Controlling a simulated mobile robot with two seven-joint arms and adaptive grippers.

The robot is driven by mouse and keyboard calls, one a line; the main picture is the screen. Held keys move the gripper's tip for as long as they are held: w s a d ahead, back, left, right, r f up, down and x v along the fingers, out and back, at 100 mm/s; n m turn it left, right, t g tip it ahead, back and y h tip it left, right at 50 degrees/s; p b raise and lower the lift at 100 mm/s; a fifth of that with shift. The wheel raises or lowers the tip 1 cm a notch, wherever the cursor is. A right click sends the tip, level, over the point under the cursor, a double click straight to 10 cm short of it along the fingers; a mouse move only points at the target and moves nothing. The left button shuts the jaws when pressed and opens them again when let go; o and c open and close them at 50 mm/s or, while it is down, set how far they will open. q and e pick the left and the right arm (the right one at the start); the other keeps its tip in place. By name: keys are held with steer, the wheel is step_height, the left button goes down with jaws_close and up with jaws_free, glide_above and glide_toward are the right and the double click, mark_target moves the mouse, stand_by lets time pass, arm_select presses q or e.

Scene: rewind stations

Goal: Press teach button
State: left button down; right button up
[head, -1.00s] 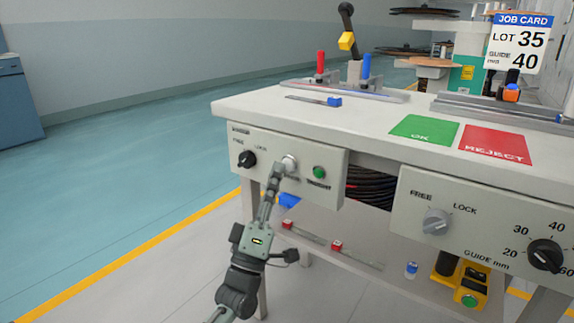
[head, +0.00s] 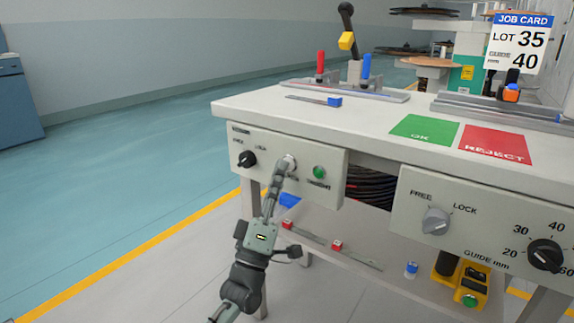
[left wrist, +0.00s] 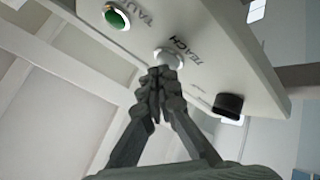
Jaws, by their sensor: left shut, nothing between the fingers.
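The teach button is a pale round button (left wrist: 168,58) beside the word TEACH in the left wrist view. In the head view it sits mid-panel (head: 290,161), partly hidden by my gripper. My left gripper (head: 284,166) is shut and empty, its fingertips at the button; they also show in the left wrist view (left wrist: 161,72), overlapping its lower edge. I cannot tell whether they touch it or whether it is pushed in. The white control panel (head: 262,182) hangs at the bench's front left. My right gripper is not in view.
On the same panel, a black knob (head: 247,159) is left of the button and a green button (head: 319,172) right of it. A second panel (head: 405,210) has a FREE/LOCK knob and a guide dial. The bench top (head: 380,120) is above; floor is clear at left.

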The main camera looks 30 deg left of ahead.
arm_select(q)
steer(key=shift+w, duration=0.15)
stand_by(0.5)
steer(key=shift+s+p, duration=0.3)
steer(key=shift+s, duration=0.5)
steer(key=s+p, duration=0.1)
steer(key=s, duration=0.4)
steer(key=shift+a, duration=0.2)
stand_by(0.6)
